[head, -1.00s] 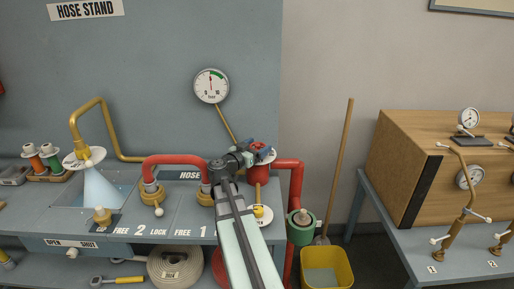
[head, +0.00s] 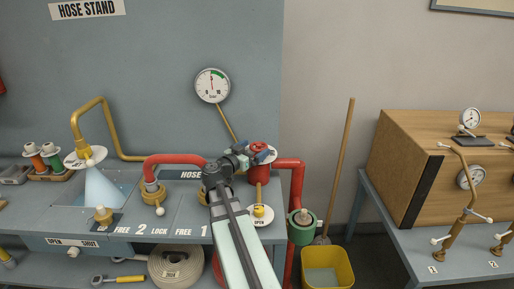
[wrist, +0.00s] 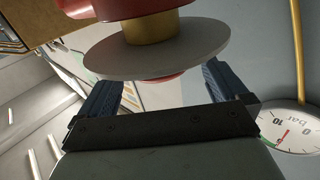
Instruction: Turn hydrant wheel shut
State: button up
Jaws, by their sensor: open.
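The hydrant's red wheel (head: 258,147) sits above a white disc on a red upright body (head: 257,173), at the right end of the hose stand. In the wrist view, which is turned over, the white disc (wrist: 155,50) hides most of the wheel; a red edge (wrist: 160,76) shows below it. A brass neck (wrist: 151,28) joins the disc to the red body. My gripper (head: 258,156) is at the wheel, reaching in from the left. In the wrist view its blue fingers (wrist: 160,85) are open, apart on either side of the red edge. I cannot tell whether they touch it.
A pressure gauge (head: 212,86) hangs on the wall behind; it also shows in the wrist view (wrist: 288,130). Red pipes (head: 292,190) run beside the hydrant. A yellow-knobbed valve (head: 259,211) is close in front. A yellow bucket (head: 328,268) stands on the floor to the right.

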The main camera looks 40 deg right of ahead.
jog(key=s+a, duration=0.1)
jog(key=a, duration=0.8)
